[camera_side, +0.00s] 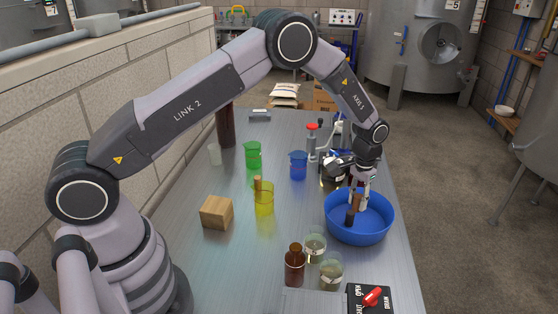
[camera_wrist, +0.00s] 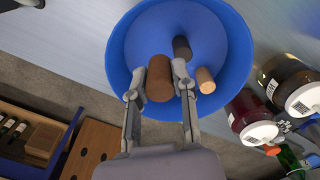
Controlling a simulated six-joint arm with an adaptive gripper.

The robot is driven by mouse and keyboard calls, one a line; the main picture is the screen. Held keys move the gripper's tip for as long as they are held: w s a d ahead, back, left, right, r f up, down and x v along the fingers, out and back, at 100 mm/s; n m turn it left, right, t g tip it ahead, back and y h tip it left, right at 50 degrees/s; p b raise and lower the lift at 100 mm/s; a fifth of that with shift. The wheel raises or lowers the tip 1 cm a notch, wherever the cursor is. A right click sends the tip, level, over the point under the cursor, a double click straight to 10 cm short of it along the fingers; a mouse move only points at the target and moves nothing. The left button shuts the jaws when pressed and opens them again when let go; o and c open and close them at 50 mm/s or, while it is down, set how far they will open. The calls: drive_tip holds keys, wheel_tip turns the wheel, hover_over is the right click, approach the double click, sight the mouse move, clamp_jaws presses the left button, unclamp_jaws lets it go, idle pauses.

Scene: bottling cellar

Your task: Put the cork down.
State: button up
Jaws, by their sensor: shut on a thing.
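My gripper (camera_wrist: 159,76) is shut on a brown cork (camera_wrist: 159,84) and holds it over the blue bowl (camera_wrist: 122,45). In the side view my gripper (camera_side: 358,197) points down into the blue bowl (camera_side: 362,237), which stands on the right side of the bench. A dark stopper (camera_wrist: 182,47) and a paler cork (camera_wrist: 205,80) also show within the bowl's outline, close to the right finger in the wrist view. I cannot tell whether the held cork touches the bowl's floor.
A wooden block (camera_side: 216,213), a yellow beaker (camera_side: 264,202), a green beaker (camera_side: 253,155) and a blue beaker (camera_side: 298,165) stand left of the bowl. A brown bottle (camera_side: 294,268) and glass jars (camera_side: 331,271) stand in front. Capped bottles (camera_wrist: 250,115) crowd the bowl's right in the wrist view.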

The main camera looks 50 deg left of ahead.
hover_over(363, 227)
wheel_tip(363, 227, down, 5)
drive_tip(key=shift+s+r, duration=0.1)
drive_tip(key=shift+f, duration=1.55)
drive_tip(key=shift+f, duration=0.15)
drive_tip(key=o, duration=0.7)
